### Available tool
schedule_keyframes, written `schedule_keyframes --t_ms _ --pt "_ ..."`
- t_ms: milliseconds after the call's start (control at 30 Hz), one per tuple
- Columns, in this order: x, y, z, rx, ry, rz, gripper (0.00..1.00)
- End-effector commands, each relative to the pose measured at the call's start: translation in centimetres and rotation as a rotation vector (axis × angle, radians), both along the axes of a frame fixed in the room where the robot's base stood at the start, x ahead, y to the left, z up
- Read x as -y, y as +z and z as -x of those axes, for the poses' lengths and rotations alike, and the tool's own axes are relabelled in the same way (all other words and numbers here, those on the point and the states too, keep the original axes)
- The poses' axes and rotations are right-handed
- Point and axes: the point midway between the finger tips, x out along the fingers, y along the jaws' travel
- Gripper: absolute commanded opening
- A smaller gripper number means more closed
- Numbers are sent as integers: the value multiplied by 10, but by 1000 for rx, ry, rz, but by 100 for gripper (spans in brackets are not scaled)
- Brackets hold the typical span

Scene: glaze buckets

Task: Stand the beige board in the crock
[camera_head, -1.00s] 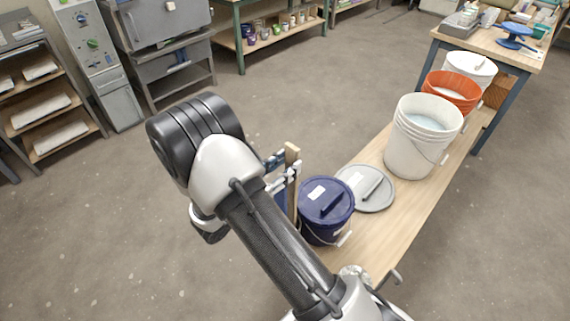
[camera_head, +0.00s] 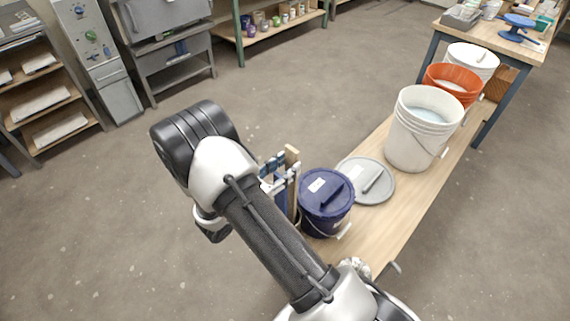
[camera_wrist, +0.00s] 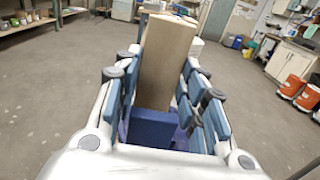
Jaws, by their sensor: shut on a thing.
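The beige board (camera_wrist: 168,60) stands up between the blue-padded fingers of my gripper (camera_wrist: 160,95) in the wrist view. My gripper is shut on it. In the head view only a narrow upper part of the board (camera_head: 292,157) shows, beside my fingers (camera_head: 280,172) and just left of the lidded blue bucket. A dark blue surface (camera_wrist: 150,128) lies below the board in the wrist view; I cannot tell what it is. I cannot make out the crock for certain; my arm hides much of that area. The board's lower end is hidden too.
The lidded blue bucket (camera_head: 326,203) stands on a wooden bench (camera_head: 405,215). Behind it are a grey lid (camera_head: 376,190), a large white bucket (camera_head: 414,145), an orange bucket (camera_head: 440,78) and another white bucket (camera_head: 484,58). The floor left of the bench is open.

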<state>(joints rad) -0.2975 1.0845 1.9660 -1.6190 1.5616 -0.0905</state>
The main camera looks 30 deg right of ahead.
Motion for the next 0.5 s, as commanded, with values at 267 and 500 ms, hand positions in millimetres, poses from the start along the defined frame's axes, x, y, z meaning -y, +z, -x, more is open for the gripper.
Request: schedule_keyframes --t_ms 267,500 --pt "0 -11 0 -1 0 1 4" --pt "0 -21 0 -1 0 1 4"
